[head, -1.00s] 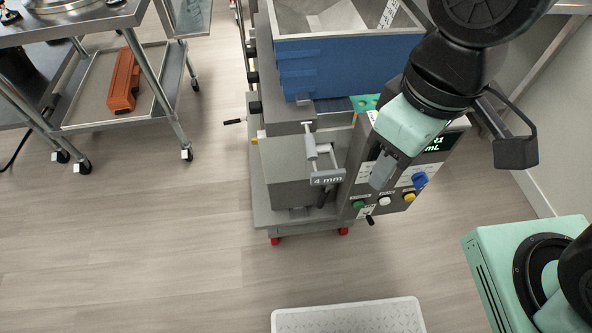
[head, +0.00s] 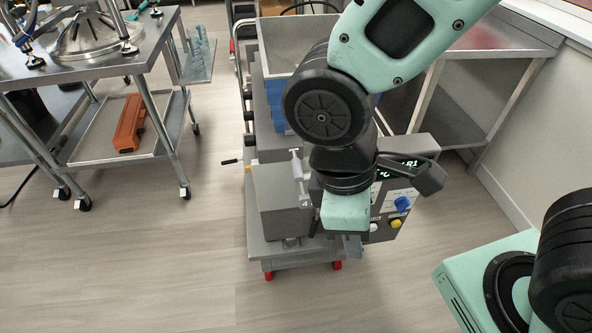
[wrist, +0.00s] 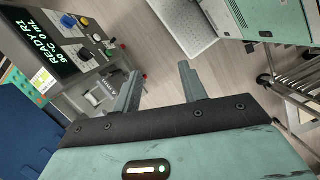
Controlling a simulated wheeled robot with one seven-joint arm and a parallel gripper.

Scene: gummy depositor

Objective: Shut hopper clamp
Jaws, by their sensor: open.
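The gummy depositor (head: 280,205) is a grey machine on a low cart with red casters. Its blue-walled hopper (head: 276,106) sits on top, largely hidden behind my arm. A thin lever with a black grip (head: 230,161) sticks out on the machine's left side; I cannot tell whether it is the hopper clamp. My gripper (head: 352,245) hangs in front of the machine, over the left of its control panel. In the wrist view, my gripper (wrist: 160,86) is open and empty, its two grey fingers apart, with the panel (wrist: 85,45) beyond the left finger.
A steel trolley (head: 100,70) stands at left, with an orange case (head: 130,122) on its lower shelf. A steel table (head: 490,45) is against the wall at right. The floor left of the depositor is clear.

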